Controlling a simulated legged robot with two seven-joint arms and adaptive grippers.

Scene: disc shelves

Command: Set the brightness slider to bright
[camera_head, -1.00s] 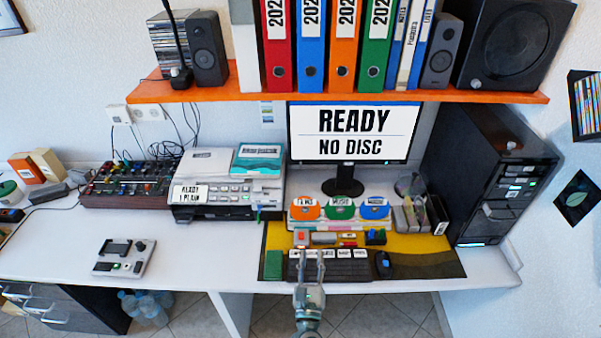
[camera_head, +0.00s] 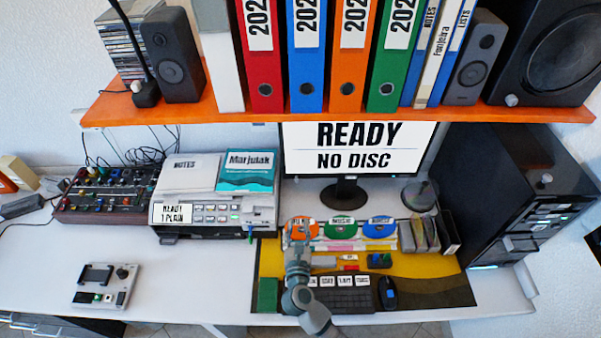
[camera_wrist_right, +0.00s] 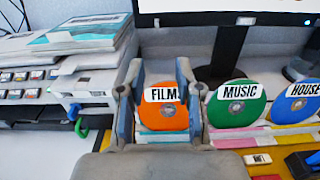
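I cannot make out which control is the brightness slider. A monitor (camera_head: 352,150) reads "READY NO DISC"; its lower edge shows in the wrist view. A mixer (camera_head: 108,193) with several small knobs stands at the left, and a small grey control box (camera_head: 106,285) with a round knob lies in front of it. My right gripper (camera_head: 298,232) is over the desk in front of the orange FILM disc (camera_wrist_right: 165,105). In the wrist view its fingers (camera_wrist_right: 158,78) are apart and empty, one on each side of that disc; I cannot tell whether they touch it. My left gripper is out of view.
The green MUSIC disc (camera_head: 340,228) and blue HOUSE disc (camera_wrist_right: 296,103) stand right of the FILM disc. A keyboard (camera_head: 345,298) and mouse (camera_head: 388,293) lie in front. A printer-like device (camera_head: 215,215) stands left. An orange shelf (camera_head: 330,117) overhangs the desk.

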